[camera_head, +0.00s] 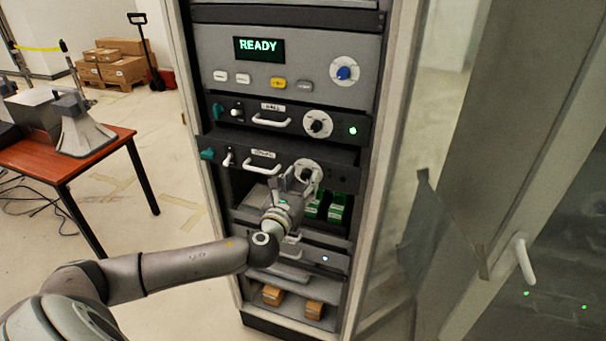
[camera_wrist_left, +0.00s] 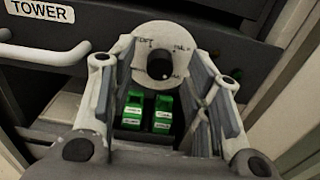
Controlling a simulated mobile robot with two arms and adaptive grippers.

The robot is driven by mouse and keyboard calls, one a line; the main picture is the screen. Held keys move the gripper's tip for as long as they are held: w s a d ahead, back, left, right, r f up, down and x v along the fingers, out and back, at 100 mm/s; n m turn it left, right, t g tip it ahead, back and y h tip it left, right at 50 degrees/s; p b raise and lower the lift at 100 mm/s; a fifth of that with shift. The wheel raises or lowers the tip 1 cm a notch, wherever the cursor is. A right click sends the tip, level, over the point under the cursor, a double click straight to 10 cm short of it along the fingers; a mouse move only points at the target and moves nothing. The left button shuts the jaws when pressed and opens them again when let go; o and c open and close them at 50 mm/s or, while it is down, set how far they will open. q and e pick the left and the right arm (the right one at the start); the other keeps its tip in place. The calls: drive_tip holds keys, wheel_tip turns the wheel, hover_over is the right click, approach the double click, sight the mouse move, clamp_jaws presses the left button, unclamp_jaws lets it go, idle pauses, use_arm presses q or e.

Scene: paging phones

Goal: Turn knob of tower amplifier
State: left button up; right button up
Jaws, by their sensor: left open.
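The tower amplifier (camera_head: 228,146) is a dark panel in the rack with a white handle and a label reading TOWER (camera_wrist_left: 40,11) in the left wrist view. Its knob (camera_head: 308,173) is black on a white round dial at the panel's right; the knob also shows in the left wrist view (camera_wrist_left: 160,65). My left gripper (camera_head: 292,183) is open just in front of the dial, partly covering it in the head view. In the left wrist view its fingers (camera_wrist_left: 160,78) stand either side of the knob. Contact cannot be told. My right gripper is not in view.
Above are another dark amplifier (camera_head: 240,108) with a similar knob and a grey unit with a READY display (camera_head: 259,49). Green blocks (camera_head: 338,207) sit in the bay below. An open glass door (camera_head: 480,190) stands right; a red-topped table (camera_head: 98,160) stands left.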

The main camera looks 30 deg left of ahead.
use_arm(q)
drive_tip(key=shift+w+a, duration=0.1)
drive_tip(key=shift+w, duration=0.5)
drive_tip(key=shift+c, duration=0.3)
clamp_jaws()
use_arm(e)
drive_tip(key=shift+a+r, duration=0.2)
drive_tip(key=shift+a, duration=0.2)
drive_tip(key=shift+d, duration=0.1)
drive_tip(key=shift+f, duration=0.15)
